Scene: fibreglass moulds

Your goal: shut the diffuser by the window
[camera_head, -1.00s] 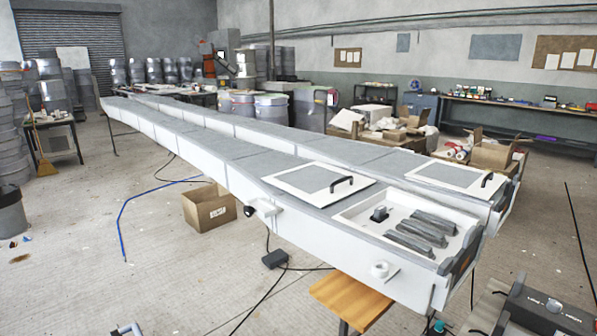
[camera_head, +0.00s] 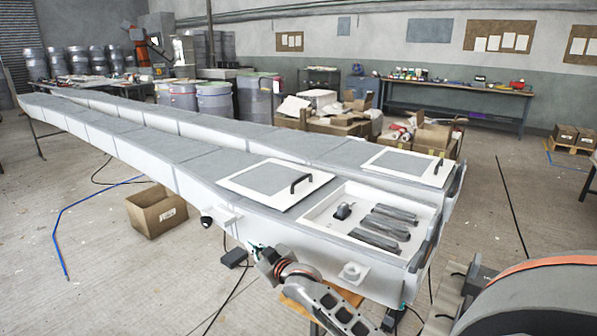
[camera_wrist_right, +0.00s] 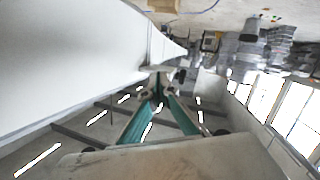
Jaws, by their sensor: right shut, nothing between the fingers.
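I cannot pick out a diffuser for certain in either view. Windows (camera_wrist_right: 292,115) show at the right of the right wrist view, which is upside down, but no diffuser can be told beside them. My right gripper (camera_head: 259,254) is at the near side of the long white mould (camera_head: 310,240), close to its side wall; whether it touches cannot be told. In the right wrist view the teal fingers (camera_wrist_right: 160,85) come together, shut and empty, with a white wall surface filling the left. My left gripper is not in view.
The mould has a framed panel with a black handle (camera_head: 275,186) and an open tray (camera_head: 338,235) holding grey bars. A second panel (camera_head: 408,164) lies behind. A cardboard box (camera_head: 156,211) and blue hose (camera_head: 62,222) are on the floor. Floor at the right is partly clear.

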